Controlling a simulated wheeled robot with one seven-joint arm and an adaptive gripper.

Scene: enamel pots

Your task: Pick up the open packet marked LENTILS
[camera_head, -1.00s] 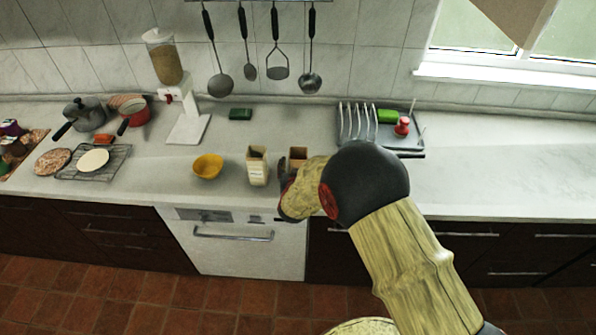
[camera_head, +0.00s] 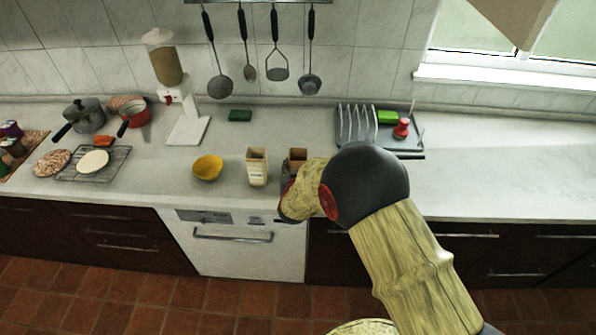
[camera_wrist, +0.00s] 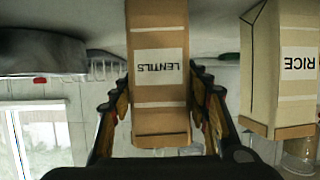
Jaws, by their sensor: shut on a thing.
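The brown open packet marked LENTILS (camera_wrist: 158,90) stands between the two fingers of my gripper (camera_wrist: 160,110) in the wrist view, its label upside down there. My gripper is shut on it, with a finger against each side. In the head view the packet's open top (camera_head: 297,154) shows just behind my wrist, at the counter's front. My gripper (camera_head: 287,188) is mostly hidden there by my own arm. I cannot tell whether the packet's base touches the counter.
A cream packet marked RICE (camera_wrist: 290,70) stands close beside, left of the lentils in the head view (camera_head: 257,168). A yellow bowl (camera_head: 207,168) is further left. A dish rack (camera_head: 358,124) stands behind right. The counter at right (camera_head: 500,170) is clear.

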